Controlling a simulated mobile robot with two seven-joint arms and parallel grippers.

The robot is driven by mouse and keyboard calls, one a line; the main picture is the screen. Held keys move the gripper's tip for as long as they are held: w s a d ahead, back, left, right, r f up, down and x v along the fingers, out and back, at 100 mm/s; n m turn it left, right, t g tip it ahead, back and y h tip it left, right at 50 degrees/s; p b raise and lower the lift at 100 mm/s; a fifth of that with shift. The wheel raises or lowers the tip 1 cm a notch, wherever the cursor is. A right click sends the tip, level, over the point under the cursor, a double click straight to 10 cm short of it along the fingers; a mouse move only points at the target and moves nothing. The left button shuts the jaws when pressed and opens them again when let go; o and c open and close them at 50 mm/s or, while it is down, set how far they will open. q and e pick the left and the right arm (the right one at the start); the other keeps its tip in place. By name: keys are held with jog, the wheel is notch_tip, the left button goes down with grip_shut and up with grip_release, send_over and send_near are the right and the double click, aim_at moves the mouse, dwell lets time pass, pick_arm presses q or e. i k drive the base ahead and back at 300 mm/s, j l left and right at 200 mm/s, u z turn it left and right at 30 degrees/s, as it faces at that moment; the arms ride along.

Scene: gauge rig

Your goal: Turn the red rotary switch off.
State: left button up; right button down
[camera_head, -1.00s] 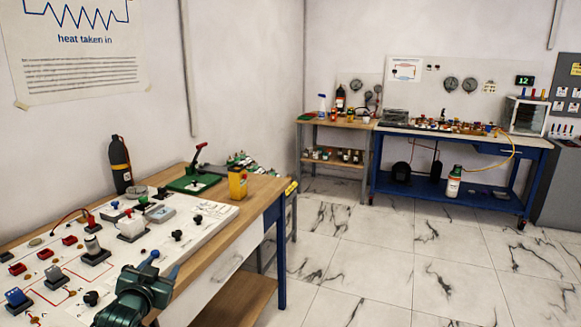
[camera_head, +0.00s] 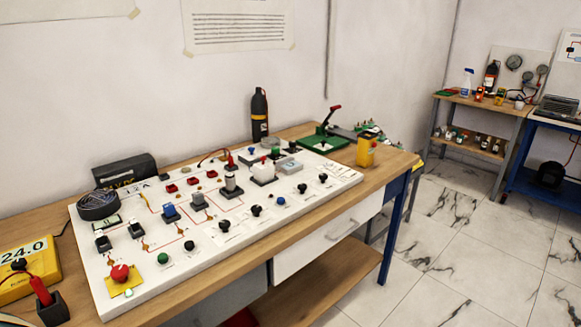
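A white panel board (camera_head: 330,190) lies on the wooden workbench and carries many switches and knobs. A round red knob (camera_head: 120,272) sits on a yellow plate at the board's front left corner. Several small red blocks, one of them a red block (camera_head: 171,188), stand near the back edge. I cannot tell for sure which red part is the rotary switch, or its setting. Neither gripper's fingers can be made out; only a small dark sliver shows in the bottom left corner, and I cannot tell what it is.
A yellow meter (camera_head: 22,262) reading 24.0 stands left of the board, with a red-and-black part (camera_head: 44,297) before it. Floor at right is clear.

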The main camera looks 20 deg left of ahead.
aim_at(119, 272)
jog(key=u, duration=1.2)
